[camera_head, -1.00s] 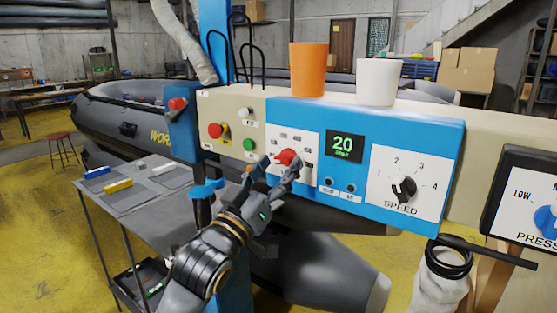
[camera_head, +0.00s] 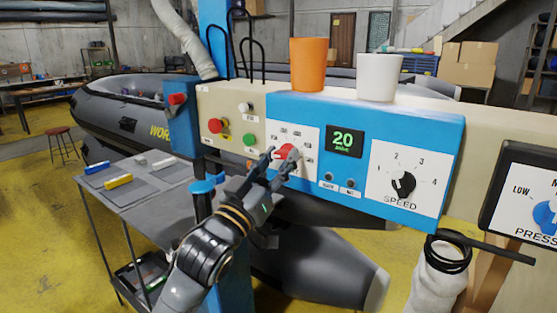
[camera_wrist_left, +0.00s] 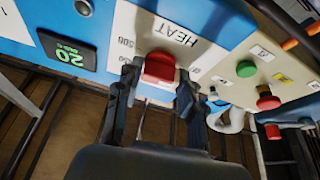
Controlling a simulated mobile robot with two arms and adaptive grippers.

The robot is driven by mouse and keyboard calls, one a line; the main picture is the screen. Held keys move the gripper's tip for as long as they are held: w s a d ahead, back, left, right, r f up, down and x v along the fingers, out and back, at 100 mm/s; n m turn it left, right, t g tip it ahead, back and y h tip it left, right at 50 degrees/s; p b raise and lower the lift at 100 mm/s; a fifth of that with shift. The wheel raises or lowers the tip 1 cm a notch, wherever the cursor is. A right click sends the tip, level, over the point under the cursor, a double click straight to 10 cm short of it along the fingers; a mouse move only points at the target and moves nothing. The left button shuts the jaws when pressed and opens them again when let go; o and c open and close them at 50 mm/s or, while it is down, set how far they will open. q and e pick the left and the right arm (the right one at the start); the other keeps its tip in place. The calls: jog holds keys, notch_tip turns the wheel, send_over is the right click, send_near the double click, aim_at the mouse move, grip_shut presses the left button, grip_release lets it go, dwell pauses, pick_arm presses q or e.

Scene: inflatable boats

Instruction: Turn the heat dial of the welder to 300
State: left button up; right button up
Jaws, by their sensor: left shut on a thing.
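The red heat dial (camera_head: 287,152) sits on a white scale plate on the welder's blue panel (camera_head: 410,129). In the left wrist view the red dial (camera_wrist_left: 159,67) is between my two fingers, below the printed word HEAT. My left gripper (camera_head: 282,158) is shut on the dial, one finger on each side. It also shows in the left wrist view (camera_wrist_left: 158,82). The green display (camera_head: 344,143) reads 20. The fingers and the dial hide part of the scale, and I cannot read the dial's setting. My right gripper is not in view.
Right of the display is a black speed dial (camera_head: 403,184). Red (camera_head: 215,125) and green (camera_head: 249,140) buttons are on the beige panel at left. An orange cup (camera_head: 308,64) and a white cup (camera_head: 379,77) stand on top. A grey side table (camera_head: 150,205) stands at lower left.

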pick_arm(q)
jog(key=m+h, duration=0.1)
jog(key=m, duration=0.1)
jog(key=m+g+h+p, duration=0.1)
jog(key=m, duration=0.2)
jog(key=shift+w+a+r+g, duration=0.1)
jog(key=shift+a+g, duration=0.05)
jog(key=shift+g, duration=0.15)
jog(key=shift+m+g+h+p, duration=0.45)
jog(key=shift+m+g+p, duration=0.15)
jog(key=shift+m, duration=0.75)
jog(key=shift+m+g+h+p, duration=0.5)
jog(key=shift+m+p, duration=0.15)
jog(key=shift+m, duration=1)
jog(key=o, duration=1.2)
jog(key=shift+c, duration=0.2)
jog(key=v, duration=1.2)
jog(key=shift+a, duration=0.15)
